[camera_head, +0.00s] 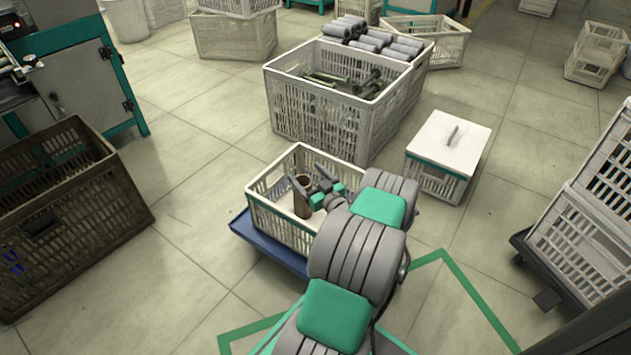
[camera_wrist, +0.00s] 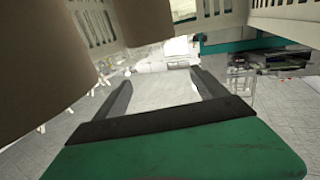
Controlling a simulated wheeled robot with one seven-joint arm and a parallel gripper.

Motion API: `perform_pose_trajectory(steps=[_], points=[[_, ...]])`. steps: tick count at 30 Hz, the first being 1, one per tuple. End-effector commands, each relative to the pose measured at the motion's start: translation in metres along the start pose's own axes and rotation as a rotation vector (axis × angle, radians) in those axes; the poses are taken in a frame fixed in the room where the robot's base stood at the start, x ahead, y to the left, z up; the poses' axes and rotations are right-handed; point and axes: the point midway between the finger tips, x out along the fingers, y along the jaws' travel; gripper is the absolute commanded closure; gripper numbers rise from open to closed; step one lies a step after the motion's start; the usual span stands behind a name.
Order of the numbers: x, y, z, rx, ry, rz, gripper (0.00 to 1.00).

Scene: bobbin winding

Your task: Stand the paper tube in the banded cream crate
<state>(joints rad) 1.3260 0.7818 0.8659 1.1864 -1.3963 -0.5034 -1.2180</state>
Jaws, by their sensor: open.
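The brown paper tube (camera_head: 303,201) stands roughly upright inside an open cream slatted crate (camera_head: 270,211), which sits on a blue base. Its open top faces up. My gripper (camera_head: 306,173) is open over this crate, its fingers close to the tube's top. In the wrist view my gripper (camera_wrist: 160,86) shows two spread fingers with nothing between them. A large brown surface (camera_wrist: 50,45), likely the tube, fills the left there. I cannot tell whether a finger touches the tube.
A lidded cream box with a teal band (camera_head: 438,184) stands to the right. Behind is a large cream crate (camera_head: 318,122) of dark bobbins, with grey rolls (camera_head: 385,43) beyond. A brown crate (camera_head: 70,215) is at left, stacked crates (camera_head: 590,215) at right. Floor between is clear.

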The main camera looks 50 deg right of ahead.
Motion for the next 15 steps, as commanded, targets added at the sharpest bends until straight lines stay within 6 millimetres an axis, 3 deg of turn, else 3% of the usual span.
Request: perform_pose_trajectory(steps=[4,15], points=[[-0.042,0.002,-0.003,0.000,0.001,0.004,0.17],[-0.066,0.000,0.000,-0.001,0.001,0.000,0.17]])
